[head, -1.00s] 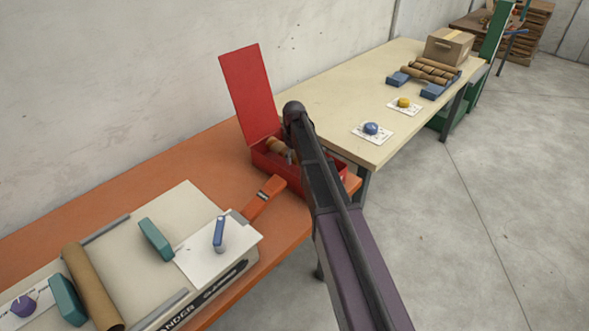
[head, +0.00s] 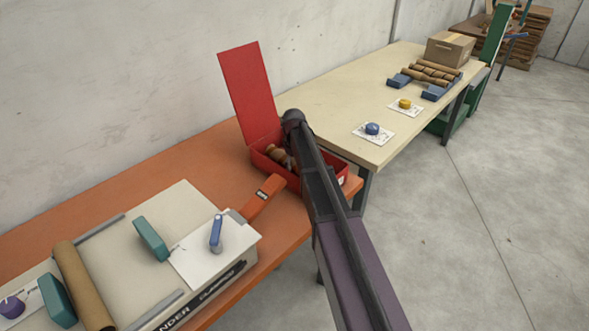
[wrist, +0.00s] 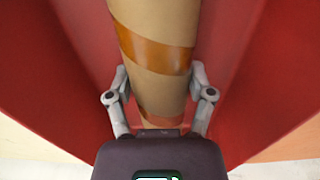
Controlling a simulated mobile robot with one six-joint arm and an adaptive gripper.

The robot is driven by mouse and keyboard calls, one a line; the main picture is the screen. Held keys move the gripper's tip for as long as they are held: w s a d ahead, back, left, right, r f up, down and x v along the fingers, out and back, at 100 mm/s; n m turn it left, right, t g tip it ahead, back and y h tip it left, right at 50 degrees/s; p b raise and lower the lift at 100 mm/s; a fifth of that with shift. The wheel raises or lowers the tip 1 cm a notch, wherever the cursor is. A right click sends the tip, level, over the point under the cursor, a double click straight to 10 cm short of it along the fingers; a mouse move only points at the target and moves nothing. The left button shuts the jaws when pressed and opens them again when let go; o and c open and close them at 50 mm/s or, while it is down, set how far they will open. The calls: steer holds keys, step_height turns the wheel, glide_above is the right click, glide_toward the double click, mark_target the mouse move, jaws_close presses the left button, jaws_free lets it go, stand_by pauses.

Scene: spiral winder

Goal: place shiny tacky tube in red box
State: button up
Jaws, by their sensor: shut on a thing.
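The red box (head: 262,164) stands on the orange bench with its lid (head: 245,90) raised at the back. A brown cardboard tube (head: 276,153) with a shiny orange-brown spiral band shows in the box opening, partly hidden by my arm. In the wrist view my gripper (wrist: 158,78) is shut on this tube (wrist: 155,25), one finger on each side. The box's red walls (wrist: 55,70) flank the tube in that view. Whether the tube touches the box floor cannot be told. In the head view the fingers are mostly hidden by my arm.
A sander (head: 212,290) with teal blocks and another brown tube (head: 82,285) sits on the orange bench (head: 130,180) at left. The pale table (head: 340,95) behind holds knobs, blue cradles with several tubes, and a cardboard box (head: 450,49).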

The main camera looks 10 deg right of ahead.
steer(key=shift+f, duration=0.15)
steer(key=shift+f, duration=0.15)
steer(key=o, duration=1.1)
steer(key=shift+o, duration=0.2)
steer(key=shift+r, duration=0.2)
step_height(320, 180, up, 12)
steer(key=p, duration=1.2)
steer(key=shift+a, duration=0.1)
steer(key=shift+s, duration=0.1)
steer(key=s+m, duration=0.7)
steer(key=s, duration=2.2)
